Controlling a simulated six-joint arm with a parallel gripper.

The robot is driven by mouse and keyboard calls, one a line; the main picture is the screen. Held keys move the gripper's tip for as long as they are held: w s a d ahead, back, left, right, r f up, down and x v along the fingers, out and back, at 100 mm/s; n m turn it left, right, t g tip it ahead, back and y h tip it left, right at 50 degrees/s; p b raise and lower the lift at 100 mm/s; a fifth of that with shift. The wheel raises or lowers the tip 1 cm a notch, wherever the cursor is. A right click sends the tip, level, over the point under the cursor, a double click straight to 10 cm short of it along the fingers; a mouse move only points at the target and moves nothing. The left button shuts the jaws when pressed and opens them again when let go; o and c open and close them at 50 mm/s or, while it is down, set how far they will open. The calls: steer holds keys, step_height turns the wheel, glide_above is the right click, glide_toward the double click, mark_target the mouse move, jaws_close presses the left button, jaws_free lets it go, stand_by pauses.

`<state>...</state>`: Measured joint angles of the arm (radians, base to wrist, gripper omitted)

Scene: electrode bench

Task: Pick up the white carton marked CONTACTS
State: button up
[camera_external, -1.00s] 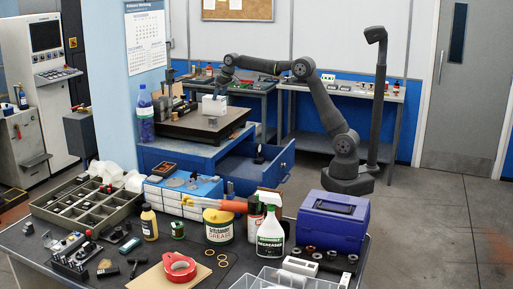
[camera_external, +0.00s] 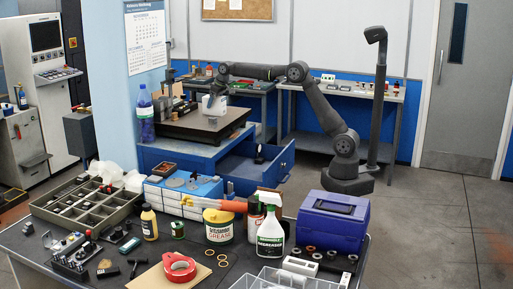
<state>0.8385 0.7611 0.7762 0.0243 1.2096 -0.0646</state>
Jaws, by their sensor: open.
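The white carton (camera_external: 213,107) stands on the dark plate on top of the blue bench, small and far from the camera. Its marking is too small to read. My gripper (camera_external: 213,95) is open and low over the carton, pointing down, with its fingers overlapping the carton's upper part in this view. I cannot tell whether the fingers touch it.
The dark plate (camera_external: 190,125) has bare room in front of the carton. A blue bottle (camera_external: 145,114) stands at its left, and dark fixtures are behind. An open blue drawer (camera_external: 268,165) sticks out below right. The cluttered front table (camera_external: 225,262) is well apart.

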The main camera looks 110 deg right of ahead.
steer(key=shift+f, duration=0.2)
stand_by(0.3)
steer(key=c, duration=1.2)
steer(key=shift+r, duration=0.15)
